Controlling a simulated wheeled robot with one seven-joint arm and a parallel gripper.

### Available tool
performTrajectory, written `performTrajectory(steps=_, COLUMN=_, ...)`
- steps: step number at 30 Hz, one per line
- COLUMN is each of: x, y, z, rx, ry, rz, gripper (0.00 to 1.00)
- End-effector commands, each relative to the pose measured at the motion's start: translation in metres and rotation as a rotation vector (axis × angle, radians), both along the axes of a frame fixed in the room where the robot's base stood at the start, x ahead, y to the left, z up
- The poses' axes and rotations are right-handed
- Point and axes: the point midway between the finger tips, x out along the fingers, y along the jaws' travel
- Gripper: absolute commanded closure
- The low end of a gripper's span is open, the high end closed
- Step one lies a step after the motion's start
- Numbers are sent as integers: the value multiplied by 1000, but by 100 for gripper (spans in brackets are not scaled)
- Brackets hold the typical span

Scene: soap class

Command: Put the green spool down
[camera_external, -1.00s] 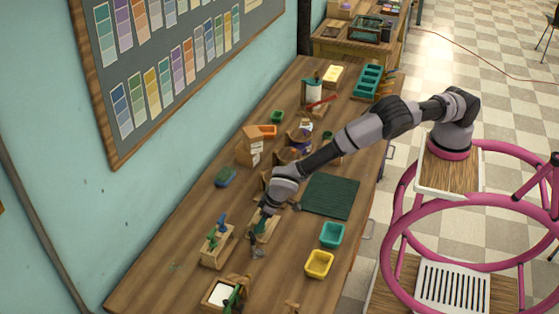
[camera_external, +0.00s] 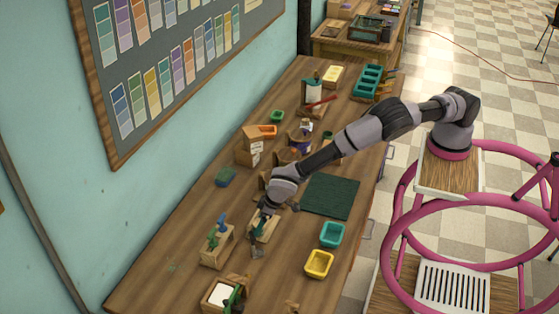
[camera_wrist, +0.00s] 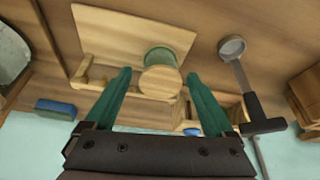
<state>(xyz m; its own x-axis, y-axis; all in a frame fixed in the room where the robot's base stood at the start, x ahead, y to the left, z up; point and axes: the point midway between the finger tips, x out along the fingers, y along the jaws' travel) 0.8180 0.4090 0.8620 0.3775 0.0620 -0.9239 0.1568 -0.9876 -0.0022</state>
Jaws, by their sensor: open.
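The green spool (camera_wrist: 159,57), with a pale wooden end, shows in the wrist view. It sits at a light wooden stand (camera_wrist: 105,30) with a flat board and side pegs. My gripper (camera_wrist: 157,76) is open, its two green fingers on either side of the spool with visible gaps. In the external view my gripper (camera_external: 261,226) is low over the pale wooden stand (camera_external: 270,232). I cannot clearly tell the spool from the green fingers there.
A round metal scoop (camera_wrist: 232,48) with a dark handle lies close beside the stand. A wooden rack (camera_external: 216,248) with green and blue tools stands to the left. Teal (camera_external: 332,234) and yellow (camera_external: 319,263) trays and a dark green mat (camera_external: 330,195) lie to the right.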

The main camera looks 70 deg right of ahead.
Motion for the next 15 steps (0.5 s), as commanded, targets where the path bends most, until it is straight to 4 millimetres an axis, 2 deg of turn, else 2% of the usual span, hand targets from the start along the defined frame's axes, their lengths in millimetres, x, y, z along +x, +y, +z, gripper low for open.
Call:
performTrajectory(steps=9, x=-24, y=-3, z=60, rx=3, ry=-2, rz=1, gripper=12)
performTrajectory(steps=15, x=-38, y=-5, z=93, rx=3, ry=-2, rz=1, gripper=12)
